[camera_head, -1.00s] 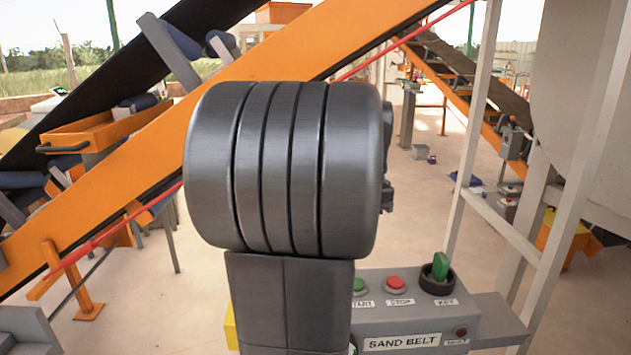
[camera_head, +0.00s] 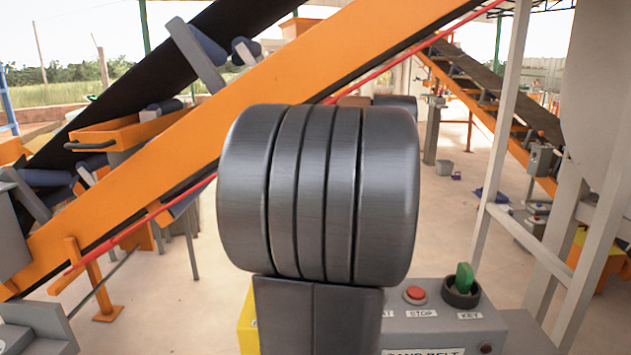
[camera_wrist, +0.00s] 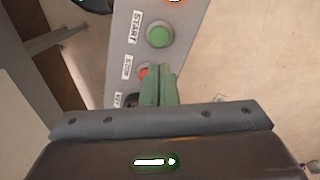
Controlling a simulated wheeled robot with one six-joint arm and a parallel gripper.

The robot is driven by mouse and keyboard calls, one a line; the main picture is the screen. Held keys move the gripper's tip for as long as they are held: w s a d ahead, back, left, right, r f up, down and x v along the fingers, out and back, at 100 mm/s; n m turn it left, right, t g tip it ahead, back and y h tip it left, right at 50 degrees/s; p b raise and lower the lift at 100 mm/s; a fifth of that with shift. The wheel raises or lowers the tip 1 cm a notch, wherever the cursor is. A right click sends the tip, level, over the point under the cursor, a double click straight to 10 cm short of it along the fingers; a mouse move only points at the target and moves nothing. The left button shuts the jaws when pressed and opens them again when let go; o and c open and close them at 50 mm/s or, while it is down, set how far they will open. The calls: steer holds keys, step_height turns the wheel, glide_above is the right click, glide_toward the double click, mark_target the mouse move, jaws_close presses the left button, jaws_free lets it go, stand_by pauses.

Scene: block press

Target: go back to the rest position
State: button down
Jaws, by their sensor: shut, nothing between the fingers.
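My gripper (camera_wrist: 158,72) shows in the wrist view as two green fingers pressed together, shut and empty, above the grey control box (camera_wrist: 190,20). The green START button (camera_wrist: 159,34) is just beyond the fingertips. The red STOP button (camera_wrist: 143,71) is partly covered by the fingers. The KEY switch's dark ring (camera_wrist: 130,99) is mostly hidden behind my gripper. In the head view my large grey arm joint stands in the middle and hides my gripper. The green key (camera_head: 464,277) stands upright in its ring, right of the red STOP button (camera_head: 415,294).
An orange conveyor frame (camera_head: 150,185) with a red cord crosses behind my arm. A white post (camera_head: 500,150) and a pale tank (camera_head: 600,100) stand at the right. Open concrete floor lies behind the control box.

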steer(key=shift+r, duration=0.8)
step_height(320, 180, down, 8)
steer(key=shift+s+r, duration=0.1)
steer(key=shift+r, duration=0.1)
steer(key=shift+r+p, duration=0.2)
steer(key=shift+p, duration=1.05)
steer(key=shift+p, duration=0.4)
step_height(320, 180, up, 7)
step_height(320, 180, down, 8)
steer(key=shift+a+b, duration=0.1)
steer(key=shift+b, duration=0.5)
steer(key=shift+f+b, duration=0.1)
steer(key=shift+b, duration=0.9)
steer(key=shift+b, duration=0.85)
